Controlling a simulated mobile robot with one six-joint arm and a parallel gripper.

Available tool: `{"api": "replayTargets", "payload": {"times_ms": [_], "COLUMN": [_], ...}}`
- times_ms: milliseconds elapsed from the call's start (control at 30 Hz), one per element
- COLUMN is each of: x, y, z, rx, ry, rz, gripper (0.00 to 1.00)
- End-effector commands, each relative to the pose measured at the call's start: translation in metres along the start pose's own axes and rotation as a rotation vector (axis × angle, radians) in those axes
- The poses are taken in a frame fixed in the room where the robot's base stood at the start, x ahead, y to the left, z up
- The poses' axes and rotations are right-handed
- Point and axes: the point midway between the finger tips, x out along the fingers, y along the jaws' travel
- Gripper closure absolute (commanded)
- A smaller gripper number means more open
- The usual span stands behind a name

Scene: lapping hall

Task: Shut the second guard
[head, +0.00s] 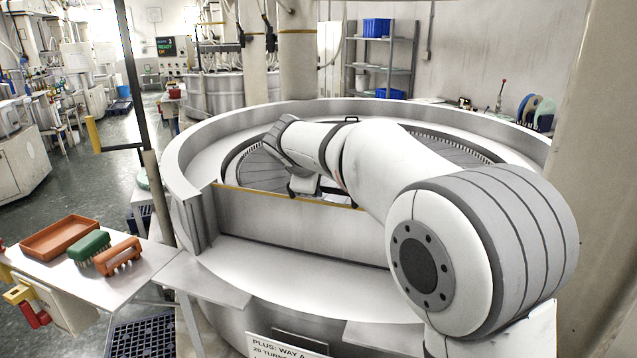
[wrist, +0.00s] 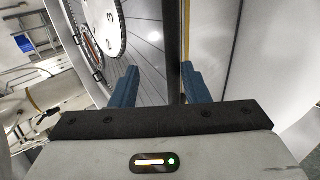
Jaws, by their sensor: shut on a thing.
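The guard (head: 290,222) is a pale metal panel with a yellow top edge. It stands upright across the front opening of the round lapping machine (head: 190,150) in the head view. My arm reaches over the machine, and its end comes down near the guard's top edge. My gripper (wrist: 158,85) shows two blue fingers in the wrist view, one on each side of a dark straight bar (wrist: 173,35). It is shut on this bar, which runs along a pale panel and seems to be the guard's edge. The exact contact is hard to see. I cannot tell which guard is the second.
Inside the machine lies a dark slotted plate (head: 262,172). A side table at the left holds an orange tray (head: 62,236), a green brush (head: 89,246) and an orange brush (head: 118,256). A dark post (head: 133,75) stands behind it. The left floor aisle (head: 85,180) is open.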

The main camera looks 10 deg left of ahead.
Motion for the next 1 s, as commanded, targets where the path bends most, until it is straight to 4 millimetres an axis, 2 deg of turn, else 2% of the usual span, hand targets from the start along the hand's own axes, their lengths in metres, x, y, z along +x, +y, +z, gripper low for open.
{"api": "replayTargets", "payload": {"times_ms": [33, 100, 300, 467, 767, 867, 967, 1000], "x": [-0.014, -0.027, -0.056, -0.066, -0.066, -0.065, -0.066, -0.067], "y": [0.004, 0.003, 0.001, 0.001, 0.000, -0.004, -0.018, -0.028], "z": [-0.001, -0.001, -0.001, 0.000, 0.001, 0.018, 0.061, 0.084], "rx": [0.004, 0.003, 0.002, 0.002, 0.004, 0.041, 0.145, 0.207], "ry": [0.009, 0.010, 0.007, 0.006, 0.003, -0.007, -0.034, -0.049], "rz": [0.013, 0.013, 0.010, 0.008, 0.005, -0.016, -0.071, -0.102], "gripper": [0.64, 0.64, 0.64, 0.64, 0.64, 0.64, 0.64, 0.64]}}
